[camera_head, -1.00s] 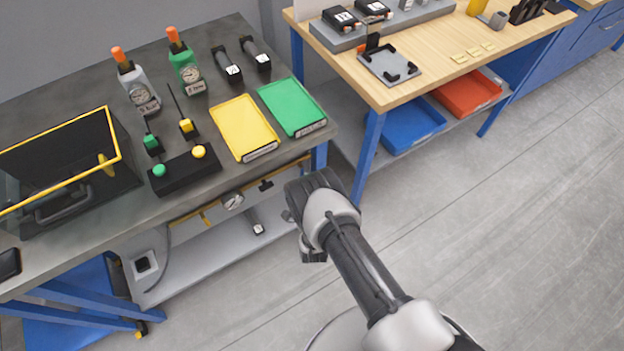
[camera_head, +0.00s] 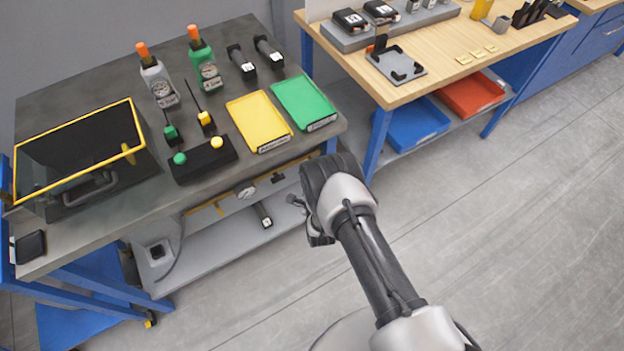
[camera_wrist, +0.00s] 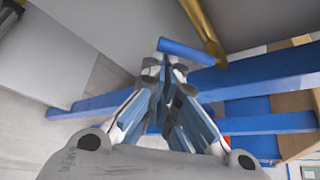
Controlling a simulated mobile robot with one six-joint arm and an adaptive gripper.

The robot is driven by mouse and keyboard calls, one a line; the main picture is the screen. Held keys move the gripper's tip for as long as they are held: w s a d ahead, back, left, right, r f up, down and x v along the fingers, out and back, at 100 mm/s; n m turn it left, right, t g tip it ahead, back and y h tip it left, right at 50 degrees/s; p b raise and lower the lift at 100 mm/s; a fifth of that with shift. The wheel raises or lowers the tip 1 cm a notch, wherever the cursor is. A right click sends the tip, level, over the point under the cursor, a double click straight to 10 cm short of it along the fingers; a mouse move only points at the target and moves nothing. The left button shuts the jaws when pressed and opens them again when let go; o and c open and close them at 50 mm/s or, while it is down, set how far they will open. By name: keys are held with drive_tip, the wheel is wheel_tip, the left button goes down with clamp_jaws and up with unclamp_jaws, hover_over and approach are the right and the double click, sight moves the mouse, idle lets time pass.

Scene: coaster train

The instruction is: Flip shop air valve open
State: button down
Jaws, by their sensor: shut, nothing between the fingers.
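A yellow pipe (camera_head: 207,206) with a round gauge (camera_head: 246,191) runs under the front edge of the dark bench in the head view. A small black fitting (camera_head: 278,178) sits on that line; I cannot tell for sure that it is the valve. In the wrist view a brass-yellow pipe (camera_wrist: 203,28) comes down beside a short blue bar (camera_wrist: 186,51), which looks like a lever. My gripper (camera_wrist: 169,74) is shut and empty, its tips close below the blue bar; contact cannot be told. In the head view my wrist hides most of the fingers.
The dark bench (camera_head: 85,235) holds a yellow tray (camera_head: 258,122), a green tray (camera_head: 304,101), a button box (camera_head: 203,160) and a yellow-rimmed bin (camera_head: 80,150). Blue bench legs and rails (camera_wrist: 262,70) lie close to my gripper. Open floor (camera_head: 510,230) lies to the right.

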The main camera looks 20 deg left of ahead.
drive_tip(key=shift+s+a+r, duration=0.3)
drive_tip(key=shift+r, duration=0.25)
drive_tip(key=shift+s+a+r, duration=0.3)
drive_tip(key=shift+r, duration=0.2)
drive_tip(key=shift+a+r, duration=0.1)
drive_tip(key=shift+r, duration=0.15)
